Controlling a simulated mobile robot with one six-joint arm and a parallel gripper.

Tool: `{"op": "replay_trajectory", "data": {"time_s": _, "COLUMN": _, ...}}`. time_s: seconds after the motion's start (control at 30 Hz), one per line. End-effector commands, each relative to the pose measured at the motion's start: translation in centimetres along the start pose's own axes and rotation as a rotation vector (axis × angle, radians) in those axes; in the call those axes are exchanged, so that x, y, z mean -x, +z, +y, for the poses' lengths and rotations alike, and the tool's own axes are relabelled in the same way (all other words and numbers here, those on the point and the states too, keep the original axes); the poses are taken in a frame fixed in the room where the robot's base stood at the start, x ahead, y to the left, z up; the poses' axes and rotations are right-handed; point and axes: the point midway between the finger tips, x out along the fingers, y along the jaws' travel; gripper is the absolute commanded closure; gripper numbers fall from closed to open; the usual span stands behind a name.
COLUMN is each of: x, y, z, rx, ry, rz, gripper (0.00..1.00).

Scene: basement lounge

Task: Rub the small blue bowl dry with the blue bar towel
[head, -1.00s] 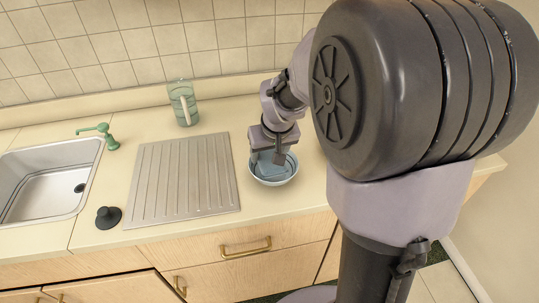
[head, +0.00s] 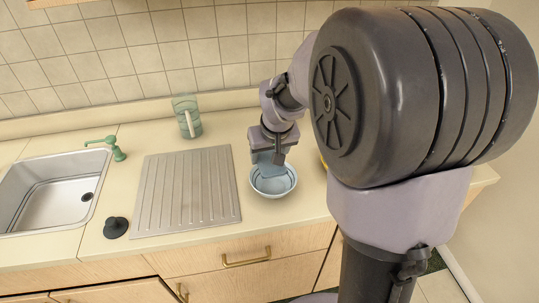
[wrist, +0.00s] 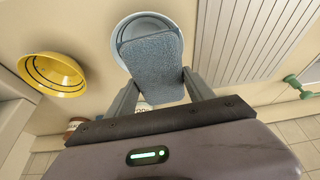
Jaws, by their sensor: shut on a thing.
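The small blue bowl (head: 287,187) stands upright on the counter, right of the ribbed drainboard. It also shows in the wrist view (wrist: 125,28). My gripper (head: 270,157) is over the bowl's far side, shut on the blue bar towel (wrist: 154,60). In the wrist view the towel lies between the two fingers and covers much of the bowl's opening. In the head view the towel (head: 266,170) hangs at the bowl's inside. Whether it touches the bowl wall I cannot tell.
The drainboard (head: 185,190) is bare, with the sink (head: 50,190) and green tap (head: 108,146) to its left. A black stopper (head: 116,227) lies near the front. A glass pitcher (head: 187,117) stands at the back. A yellow bowl (wrist: 53,73) shows in the wrist view.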

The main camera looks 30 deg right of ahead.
Motion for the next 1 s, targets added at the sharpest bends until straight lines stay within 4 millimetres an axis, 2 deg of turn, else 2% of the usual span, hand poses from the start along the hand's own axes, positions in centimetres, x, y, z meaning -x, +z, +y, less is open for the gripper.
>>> {"op": "replay_trajectory", "data": {"time_s": 0.2, "x": 0.9, "y": -0.6, "z": -0.1, "rx": 0.0, "ry": 0.0, "rz": 0.0, "gripper": 0.77}}
{"op": "replay_trajectory", "data": {"time_s": 0.63, "x": 1.4, "y": -0.8, "z": -0.1, "rx": 0.0, "ry": 0.0, "rz": 0.0, "gripper": 0.77}}
{"op": "replay_trajectory", "data": {"time_s": 1.0, "x": 8.3, "y": -3.7, "z": -0.1, "rx": -0.001, "ry": 0.0, "rz": 0.001, "gripper": 0.77}}
